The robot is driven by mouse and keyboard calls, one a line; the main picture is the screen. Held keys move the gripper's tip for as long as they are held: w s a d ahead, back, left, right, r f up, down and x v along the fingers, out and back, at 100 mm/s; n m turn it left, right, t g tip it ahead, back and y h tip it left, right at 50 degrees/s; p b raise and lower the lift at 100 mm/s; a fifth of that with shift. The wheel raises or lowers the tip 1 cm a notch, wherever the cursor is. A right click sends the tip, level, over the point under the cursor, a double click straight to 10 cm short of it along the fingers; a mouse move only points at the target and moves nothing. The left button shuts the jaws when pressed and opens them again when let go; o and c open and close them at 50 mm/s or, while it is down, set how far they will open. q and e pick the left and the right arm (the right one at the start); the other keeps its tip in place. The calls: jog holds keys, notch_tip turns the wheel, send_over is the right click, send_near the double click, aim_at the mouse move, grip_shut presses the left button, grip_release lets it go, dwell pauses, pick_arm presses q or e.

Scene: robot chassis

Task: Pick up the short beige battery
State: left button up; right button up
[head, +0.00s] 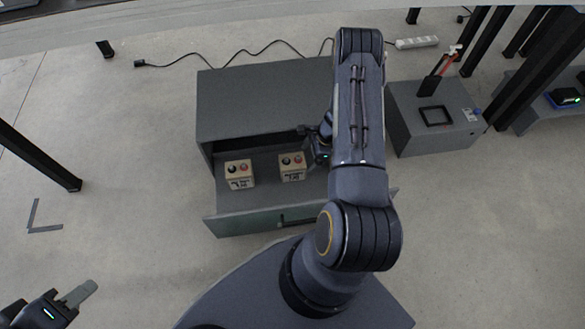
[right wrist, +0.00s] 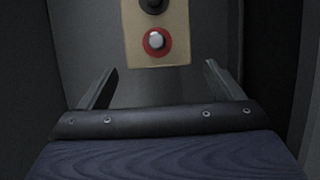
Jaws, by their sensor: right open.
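Two beige batteries, each with a black and a red terminal on top, stand in the open grey drawer in the head view: one on the left (head: 239,180) and one on the right (head: 292,173). They look alike in height; I cannot tell which is the short one. My right gripper (head: 316,156) is just right of the right battery, partly hidden by my arm. In the right wrist view its open fingers (right wrist: 161,68) are spread and empty, with a beige battery (right wrist: 180,22) just beyond them. My left gripper (head: 78,293) is at the lower left, away from the drawer.
The drawer belongs to a grey cabinet (head: 260,100); its front panel (head: 245,225) and side walls bound the batteries. A grey box (head: 450,140) with a black square frame stands at right. A power strip (head: 417,42) and cable lie behind. The floor at left is mostly clear.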

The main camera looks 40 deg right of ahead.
aim_at(293, 160)
jog(key=shift+w+a, duration=0.45)
jog(key=shift+a, duration=0.35)
jog(key=a, duration=0.1)
jog(key=w+a+b, duration=0.1)
jog(key=a, duration=0.1)
jog(key=shift+w+f, duration=0.2)
jog(key=shift+w, duration=0.15)
jog(key=b+x, duration=0.1)
jog(key=x, duration=0.1)
jog(key=shift+f, duration=0.35)
jog(key=shift+r, duration=0.15)
grip_shut()
